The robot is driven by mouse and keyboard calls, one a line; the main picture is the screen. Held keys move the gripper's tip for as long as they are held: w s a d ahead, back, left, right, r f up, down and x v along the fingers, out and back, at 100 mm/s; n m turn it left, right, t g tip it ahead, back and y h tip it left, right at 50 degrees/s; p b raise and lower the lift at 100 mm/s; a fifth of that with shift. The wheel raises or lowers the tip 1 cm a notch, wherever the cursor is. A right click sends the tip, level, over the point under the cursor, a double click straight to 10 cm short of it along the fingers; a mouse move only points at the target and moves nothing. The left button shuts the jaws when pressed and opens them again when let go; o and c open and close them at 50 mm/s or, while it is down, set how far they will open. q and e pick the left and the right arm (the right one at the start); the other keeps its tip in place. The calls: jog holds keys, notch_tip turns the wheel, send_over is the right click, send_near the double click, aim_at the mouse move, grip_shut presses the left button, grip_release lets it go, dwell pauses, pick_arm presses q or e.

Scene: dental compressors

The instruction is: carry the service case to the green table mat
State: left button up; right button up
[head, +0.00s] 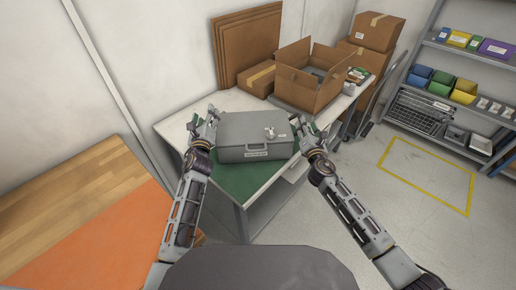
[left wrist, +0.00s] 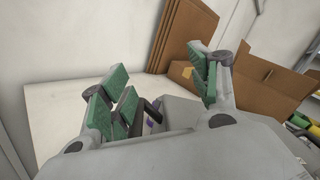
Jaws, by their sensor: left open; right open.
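The grey service case (head: 256,152) stands upright on the white-topped table, handle side facing me. The green table mat (head: 238,186) shows in front of and beneath its near side; how much of the case rests on it is hidden. My left gripper (head: 207,122) is open beside the left end of the case. My right gripper (head: 312,132) is open beside its right end. In the left wrist view my left gripper (left wrist: 160,95) has its green-padded fingers spread, with part of the grey case between and behind them. Contact with the case cannot be told.
A small pale object (head: 270,132) lies on the case lid. An open cardboard box (head: 310,85) and a closed carton (head: 258,78) stand behind the case. A wooden bench with an orange mat (head: 100,240) is at left. A shelf (head: 440,100) stands at right beyond open floor.

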pick_arm(q)
jog(key=shift+g, duration=0.3)
jog(key=s+f, duration=0.4)
jog(key=shift+s+f, duration=0.15)
jog(key=shift+f, duration=0.1)
pick_arm(e)
jog(key=shift+a+f, duration=0.4)
jog(key=shift+f, duration=0.15)
pick_arm(q)
jog(key=shift+s+r, duration=0.15)
jog(key=shift+s, duration=0.1)
pick_arm(e)
jog(key=shift+w, duration=0.15)
pick_arm(q)
jog(key=shift+s+d+r, duration=0.15)
jog(key=shift+s+d, duration=0.05)
pick_arm(e)
jog(key=shift+w+f, duration=0.1)
jog(key=shift+d+r, duration=0.1)
jog(key=shift+r, duration=0.1)
pick_arm(q)
jog(key=s+r, duration=0.2)
jog(key=shift+s+r+p, duration=0.25)
jog(key=shift+s+p, duration=0.05)
jog(key=shift+a, duration=0.1)
pick_arm(e)
jog(key=shift+o, duration=0.3)
jog(key=o, duration=0.8)
jog(key=shift+c, duration=0.2)
